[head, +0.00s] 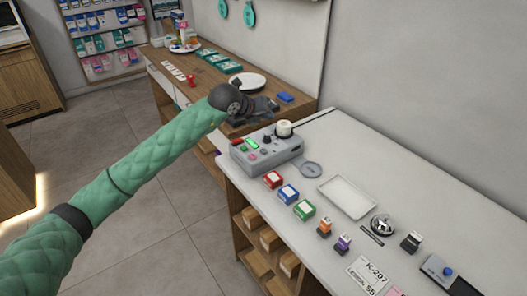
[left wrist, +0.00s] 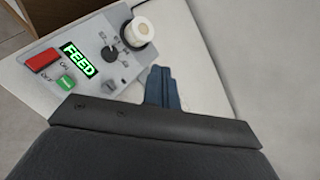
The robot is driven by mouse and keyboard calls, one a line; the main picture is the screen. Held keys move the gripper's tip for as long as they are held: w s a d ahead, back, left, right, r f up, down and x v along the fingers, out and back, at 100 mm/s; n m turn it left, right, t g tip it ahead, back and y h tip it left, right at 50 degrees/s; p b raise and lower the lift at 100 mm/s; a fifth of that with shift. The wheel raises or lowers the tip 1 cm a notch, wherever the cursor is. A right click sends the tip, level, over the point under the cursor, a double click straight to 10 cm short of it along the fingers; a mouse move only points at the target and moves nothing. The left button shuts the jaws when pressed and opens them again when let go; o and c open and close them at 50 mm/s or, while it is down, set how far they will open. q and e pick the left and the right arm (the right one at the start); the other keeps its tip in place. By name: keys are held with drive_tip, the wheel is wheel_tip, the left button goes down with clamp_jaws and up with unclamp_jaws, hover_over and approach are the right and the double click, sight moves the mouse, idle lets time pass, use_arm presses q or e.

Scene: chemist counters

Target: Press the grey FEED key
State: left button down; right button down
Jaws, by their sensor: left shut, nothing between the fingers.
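A grey label machine (head: 270,150) stands at the left end of the white counter, and its panel shows in the left wrist view (left wrist: 93,45). The panel has a red key (left wrist: 41,60), a green key (left wrist: 66,83), a lit display (left wrist: 78,59) reading FEED, a dark knob (left wrist: 131,33) and a white roll (left wrist: 140,31). My left gripper (left wrist: 164,82) is shut and empty, beside the machine's roll end. In the head view it (head: 268,106) appears beyond the machine.

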sight(264, 151)
use_arm(q)
drive_tip(key=shift+s+a+f+n+g+y, duration=0.2)
drive_tip(key=shift+a+f+n+y, duration=0.15)
drive_tip(key=shift+a+f+n, duration=0.15)
drive_tip(key=shift+s+a+f+n+g+y, duration=0.2)
drive_tip(key=shift+a+f+n+y, duration=0.15)
drive_tip(key=shift+f+n, duration=0.15)
use_arm(e)
drive_tip(key=shift+w, duration=0.3)
